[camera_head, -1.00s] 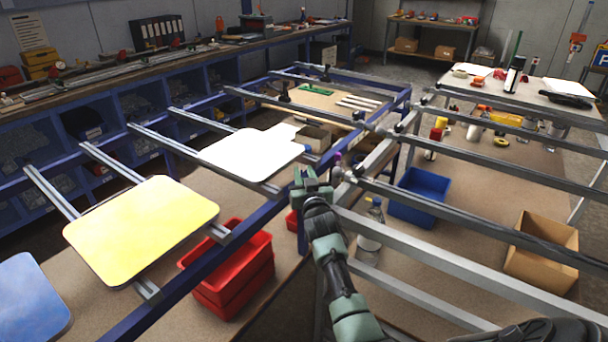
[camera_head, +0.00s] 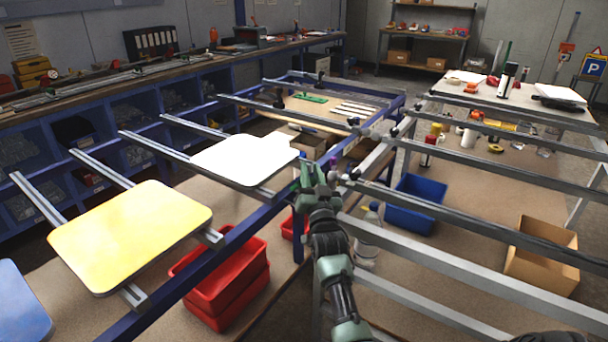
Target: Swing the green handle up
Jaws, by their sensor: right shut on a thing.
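My right gripper (camera_head: 316,174) is at the blue rail of the sign rack, beside the near end of the grey bars. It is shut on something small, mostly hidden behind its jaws. A bit of bright green, apparently the green handle (camera_head: 296,186), shows at the left edge of the jaws. How far the handle is tilted cannot be told. A small purple piece (camera_head: 303,158) shows just above the gripper. My left gripper is not in view.
A white blank sign (camera_head: 243,160) and a yellow one (camera_head: 130,235) lie on the rack bars at left. Red bins (camera_head: 222,275) stand below, a blue bin (camera_head: 415,203) and a cardboard box (camera_head: 541,255) at right. A green tool (camera_head: 311,99) lies on a board behind.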

